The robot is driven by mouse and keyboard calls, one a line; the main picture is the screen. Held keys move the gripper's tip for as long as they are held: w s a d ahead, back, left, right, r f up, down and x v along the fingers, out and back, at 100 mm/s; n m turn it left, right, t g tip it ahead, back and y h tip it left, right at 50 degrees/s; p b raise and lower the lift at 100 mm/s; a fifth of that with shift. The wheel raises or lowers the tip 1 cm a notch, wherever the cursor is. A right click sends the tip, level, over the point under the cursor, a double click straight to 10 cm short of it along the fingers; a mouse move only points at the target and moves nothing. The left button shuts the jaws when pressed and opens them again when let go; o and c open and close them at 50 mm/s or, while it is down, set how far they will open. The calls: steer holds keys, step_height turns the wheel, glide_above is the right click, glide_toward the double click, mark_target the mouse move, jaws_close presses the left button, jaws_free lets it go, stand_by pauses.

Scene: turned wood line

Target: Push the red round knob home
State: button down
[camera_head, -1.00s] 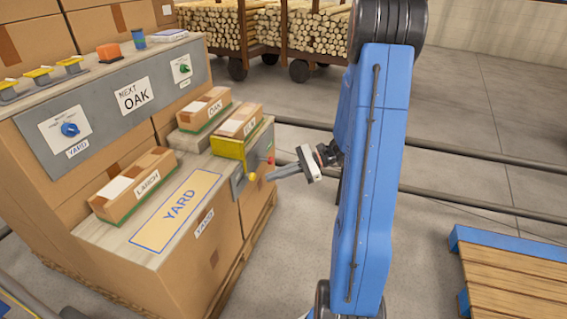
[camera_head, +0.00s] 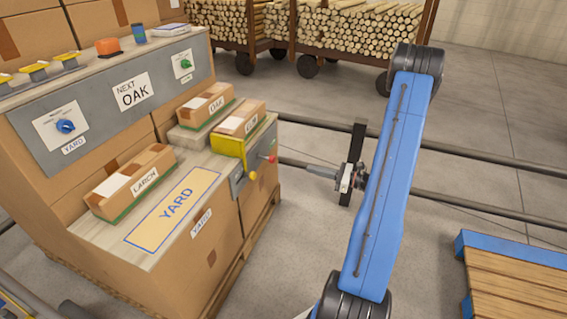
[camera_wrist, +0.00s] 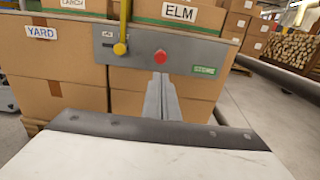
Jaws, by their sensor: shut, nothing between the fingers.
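The red round knob (camera_head: 271,158) stands out from the grey panel (camera_head: 238,181) on the right end of the yard bench. In the wrist view the red knob (camera_wrist: 160,56) is just above my fingertips, near the picture's middle. My gripper (camera_head: 310,169) is shut and empty. It points left at the panel, with a clear gap between its tips and the knob. The shut fingers also show in the wrist view (camera_wrist: 160,77). A yellow knob (camera_head: 252,175) sits left of the red one, also seen in the wrist view (camera_wrist: 119,48). A green STORE label (camera_wrist: 204,70) is at the panel's right.
Boxes labelled LARCH (camera_head: 133,183), OAK (camera_head: 207,106) and ELM (camera_head: 241,118) lie on the bench. A wooden pallet (camera_head: 515,278) lies at lower right.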

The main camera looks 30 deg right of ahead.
mark_target(275, 160)
stand_by(0.3)
steer(key=x, duration=1.4)
steer(key=x, duration=0.2)
steer(key=shift+w+a, duration=0.25)
steer(key=shift+w+a+r, duration=0.1)
steer(key=shift+w+a, duration=0.05)
steer(key=shift+w, duration=0.2)
steer(key=shift+s, duration=0.1)
steer(key=v, duration=1.4)
